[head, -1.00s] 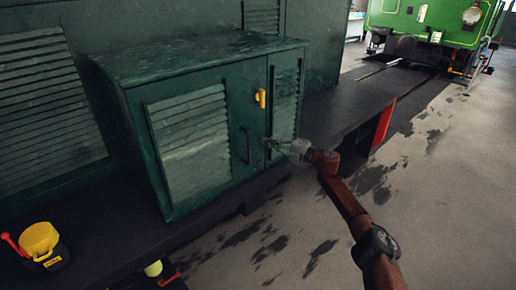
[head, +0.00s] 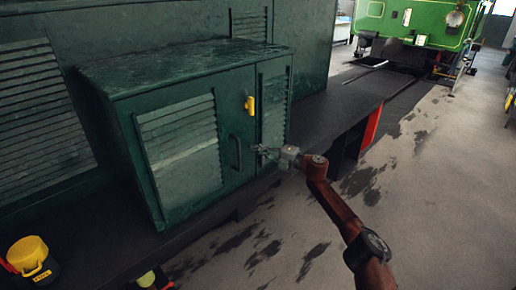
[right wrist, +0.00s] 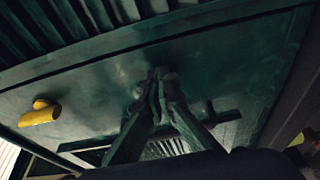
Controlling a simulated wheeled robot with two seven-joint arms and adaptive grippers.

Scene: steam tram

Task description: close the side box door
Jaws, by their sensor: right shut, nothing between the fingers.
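The side box (head: 160,80) is a dark green metal cabinet on a dark ledge at the left centre of the head view. Its louvred door (head: 185,150) looks flush with the box front. The door carries a dark bar handle (head: 235,153) and a yellow latch (head: 250,105). My right gripper (head: 260,150) is shut and empty, in front of the door's right edge, just right of the bar handle. In the right wrist view its fingertips (right wrist: 158,85) are together close to the green panel, with the yellow latch (right wrist: 40,112) at left. Contact cannot be told. My left gripper is out of view.
A yellow-topped container (head: 30,255) stands on the ledge (head: 90,245) at the lower left. A red panel (head: 372,125) shows under the ledge right of the box. The stained grey floor (head: 430,200) is open at right. A green vehicle (head: 415,20) stands far back.

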